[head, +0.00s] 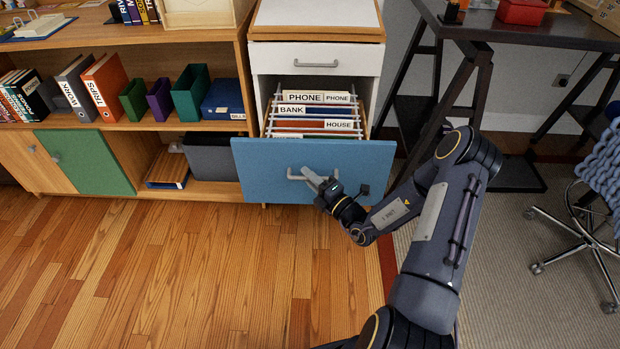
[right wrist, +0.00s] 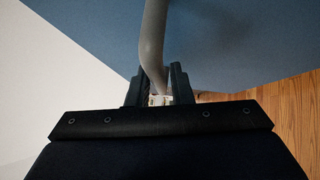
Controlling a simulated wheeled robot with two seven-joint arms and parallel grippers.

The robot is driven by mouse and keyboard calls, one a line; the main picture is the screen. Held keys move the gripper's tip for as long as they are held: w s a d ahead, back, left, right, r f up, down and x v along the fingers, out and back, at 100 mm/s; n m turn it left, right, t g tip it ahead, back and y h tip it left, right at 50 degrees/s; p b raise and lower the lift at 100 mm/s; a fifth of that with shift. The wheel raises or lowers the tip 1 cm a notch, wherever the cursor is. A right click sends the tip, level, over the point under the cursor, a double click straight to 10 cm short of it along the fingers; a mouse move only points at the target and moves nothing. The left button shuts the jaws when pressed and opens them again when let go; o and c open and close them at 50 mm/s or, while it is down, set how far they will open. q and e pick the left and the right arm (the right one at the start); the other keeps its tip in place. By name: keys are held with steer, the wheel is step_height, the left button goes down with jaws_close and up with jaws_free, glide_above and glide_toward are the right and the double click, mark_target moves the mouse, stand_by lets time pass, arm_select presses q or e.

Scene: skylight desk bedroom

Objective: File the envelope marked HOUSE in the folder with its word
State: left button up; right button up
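The blue-fronted file drawer (head: 252,172) stands pulled out from the white and wood cabinet. Hanging folders in it carry white tabs reading PHONE, BANK (head: 292,110) and HOUSE (head: 341,125); the HOUSE tab is at the right, towards the front. My right gripper (head: 323,184) is at the grey drawer handle (head: 296,177). In the right wrist view the handle (right wrist: 153,40) runs down between the two dark fingers (right wrist: 159,92), which are closed around it. I cannot make out an envelope marked HOUSE in these views. My left gripper is out of view.
A wooden shelf unit (head: 210,190) on the left holds binders and coloured boxes. A dark desk (head: 520,32) with a red box (head: 522,11) stands at the right, a blue wheeled chair (head: 598,165) beside it. The wooden floor (head: 180,270) in front is clear.

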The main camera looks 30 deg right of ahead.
steer(key=shift+c, duration=0.2)
jaws_close()
steer(key=s, duration=0.1)
steer(key=s+a+p, duration=0.1)
steer(key=s+a, duration=0.1)
steer(key=s, duration=0.1)
steer(key=shift+a+f, duration=0.15)
steer(key=shift+a, duration=0.1)
